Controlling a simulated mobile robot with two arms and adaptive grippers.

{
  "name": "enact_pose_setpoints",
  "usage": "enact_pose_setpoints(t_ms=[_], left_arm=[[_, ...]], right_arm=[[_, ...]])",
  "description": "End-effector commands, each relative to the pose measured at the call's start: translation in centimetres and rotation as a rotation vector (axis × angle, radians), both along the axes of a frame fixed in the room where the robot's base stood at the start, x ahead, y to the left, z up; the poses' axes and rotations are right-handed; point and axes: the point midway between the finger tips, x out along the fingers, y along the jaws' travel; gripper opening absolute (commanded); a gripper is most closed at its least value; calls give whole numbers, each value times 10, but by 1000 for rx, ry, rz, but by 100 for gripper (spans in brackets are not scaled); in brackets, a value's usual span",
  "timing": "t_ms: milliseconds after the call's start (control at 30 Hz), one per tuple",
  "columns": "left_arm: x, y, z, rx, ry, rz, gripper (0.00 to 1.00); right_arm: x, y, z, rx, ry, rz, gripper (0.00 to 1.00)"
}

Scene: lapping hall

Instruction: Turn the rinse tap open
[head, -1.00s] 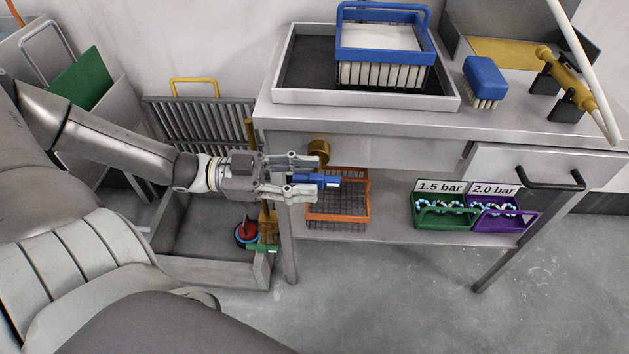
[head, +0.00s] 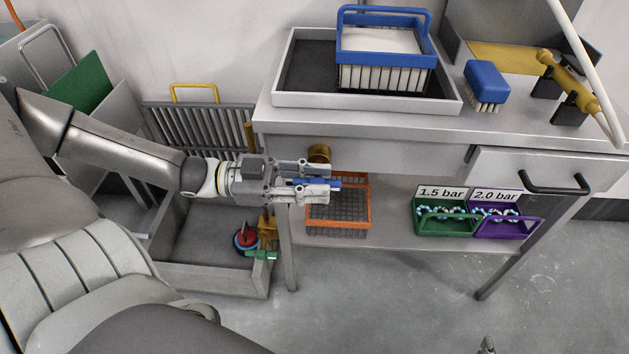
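The rinse tap shows as a brass body (head: 319,152) under the front edge of the steel bench, with a blue lever (head: 334,183) below it pointing right. My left gripper (head: 318,182) is at the lever, with one finger above and one below it. The fingers look closed on the lever and hide much of it. Only a small tip of what looks like my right gripper (head: 487,346) shows at the bottom edge; its fingers cannot be made out.
The bench (head: 390,125) carries a tray (head: 372,99) with a blue-handled basket (head: 385,78), and a brush (head: 487,84). An orange basket (head: 340,223) and green (head: 445,228) and purple (head: 497,231) boxes sit on the lower shelf. A grey bin (head: 212,280) stands below my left arm.

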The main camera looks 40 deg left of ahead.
Motion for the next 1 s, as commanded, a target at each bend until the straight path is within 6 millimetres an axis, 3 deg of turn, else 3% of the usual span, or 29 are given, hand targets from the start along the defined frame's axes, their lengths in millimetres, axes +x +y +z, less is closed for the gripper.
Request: enact_pose_setpoints(t_ms=[33,133,467,767,1000], left_arm=[[0,0,0,0,0,0,14],[0,0,0,0,0,0,1],[0,0,-1,-21,-13,1,0],[1,0,-3,-152,-94,3,0],[1,0,-4,-325,-200,3,0]], right_arm=[[0,0,0,0,0,0,71],[0,0,0,0,0,0,71],[3,1,1,4,-20,0,71],[35,15,35,60,-254,19,71],[58,29,87,129,-544,37,71]])
